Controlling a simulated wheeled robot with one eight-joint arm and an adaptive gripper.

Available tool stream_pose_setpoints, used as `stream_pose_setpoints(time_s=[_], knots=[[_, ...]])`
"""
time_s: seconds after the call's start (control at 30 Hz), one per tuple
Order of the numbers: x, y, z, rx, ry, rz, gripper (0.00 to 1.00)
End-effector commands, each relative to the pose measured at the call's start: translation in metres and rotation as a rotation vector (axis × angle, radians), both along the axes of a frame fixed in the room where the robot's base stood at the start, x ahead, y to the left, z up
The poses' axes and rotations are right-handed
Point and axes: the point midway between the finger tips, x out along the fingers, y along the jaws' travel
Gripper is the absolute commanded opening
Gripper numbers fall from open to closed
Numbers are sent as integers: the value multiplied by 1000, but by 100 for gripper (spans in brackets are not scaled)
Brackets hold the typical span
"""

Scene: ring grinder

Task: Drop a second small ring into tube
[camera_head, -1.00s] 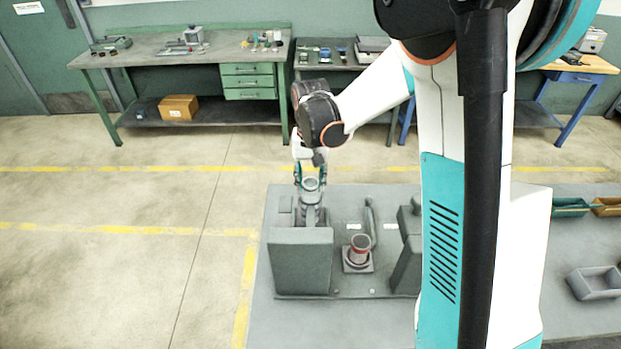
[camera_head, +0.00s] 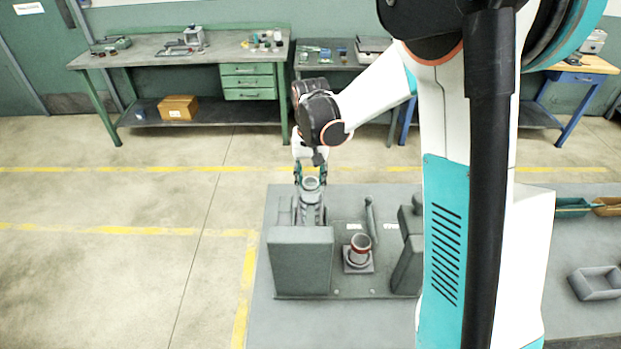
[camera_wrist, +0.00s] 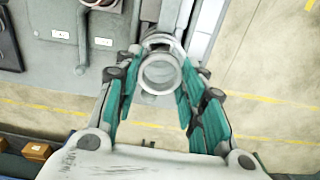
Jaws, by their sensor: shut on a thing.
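My gripper (camera_wrist: 160,70) has its teal fingers on either side of a small grey ring (camera_wrist: 161,78) and is shut on it. In the head view, the gripper (camera_head: 311,172) points down over the far left part of the grey fixture, with the ring (camera_head: 311,184) between its fingers. A grey upright part (camera_head: 310,212) is directly below the ring. I cannot tell whether the ring touches it. A round, upright tube-like part with a red band (camera_head: 360,246) stands on a square base to the right. Its inside is too small to read.
A tall grey block (camera_head: 300,262) stands in front of the gripper. A curved lever (camera_head: 370,220) rises behind the red-banded part. Another grey block (camera_head: 408,265) is to the right. An open grey bin (camera_head: 597,283) sits on the table at far right.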

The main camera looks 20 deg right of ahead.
Motion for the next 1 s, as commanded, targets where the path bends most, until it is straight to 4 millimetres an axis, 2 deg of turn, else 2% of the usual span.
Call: stream_pose_setpoints(time_s=[0.47,0.5,0.6,0.83,0.87,0.9,1.0], knots=[[0,0,0,0,0,0,13],[0,0,0,0,0,0,42],[0,0,0,0,0,0,61],[0,0,0,0,0,0,61],[0,0,0,0,0,0,63],[0,0,0,0,0,0,72],[0,0,0,0,0,0,84]])
